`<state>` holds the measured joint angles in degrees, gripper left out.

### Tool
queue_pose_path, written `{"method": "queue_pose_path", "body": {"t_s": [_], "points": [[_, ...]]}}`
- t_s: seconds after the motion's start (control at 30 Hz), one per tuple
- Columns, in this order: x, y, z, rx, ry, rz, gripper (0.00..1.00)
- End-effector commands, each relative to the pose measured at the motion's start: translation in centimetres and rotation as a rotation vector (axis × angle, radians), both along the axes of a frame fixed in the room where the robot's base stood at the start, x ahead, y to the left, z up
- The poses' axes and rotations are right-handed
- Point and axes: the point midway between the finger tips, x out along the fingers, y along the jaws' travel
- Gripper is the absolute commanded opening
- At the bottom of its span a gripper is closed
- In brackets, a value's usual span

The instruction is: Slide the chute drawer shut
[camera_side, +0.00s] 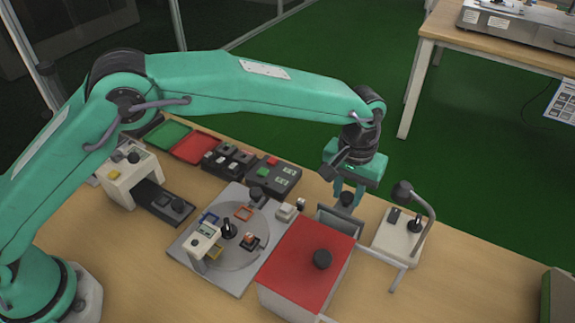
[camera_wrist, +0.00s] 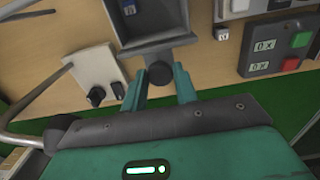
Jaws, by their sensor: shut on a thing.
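The chute is a pale box with a red lid (camera_side: 310,262) and a black knob on top. Its grey drawer (camera_side: 340,219) stands out from the box's far side. The wrist view shows the drawer's tray (camera_wrist: 168,42) at the top, with a small dark block (camera_wrist: 128,9) inside. My gripper (camera_side: 348,197) is at the drawer's outer end, its teal fingers on either side of the black drawer knob (camera_wrist: 160,74). The gripper (camera_wrist: 160,88) is shut on this knob. The far end of the tray is cut off in the wrist view.
A pale stand with a curved arm (camera_side: 402,235) stands close to the right of the drawer. A round turntable (camera_side: 238,262) with small parts lies left of the box. Button boxes (camera_side: 272,176) and red and green trays (camera_side: 194,147) are at the back.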

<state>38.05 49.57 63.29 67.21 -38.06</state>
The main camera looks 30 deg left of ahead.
Motion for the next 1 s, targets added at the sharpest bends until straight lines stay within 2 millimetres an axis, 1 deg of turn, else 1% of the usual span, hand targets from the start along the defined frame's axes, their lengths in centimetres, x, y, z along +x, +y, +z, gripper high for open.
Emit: {"method": "queue_pose_path", "body": {"t_s": [1.0], "points": [[-6.5, -0.1, 0.1, -0.002, -0.003, -0.002, 0.18]]}}
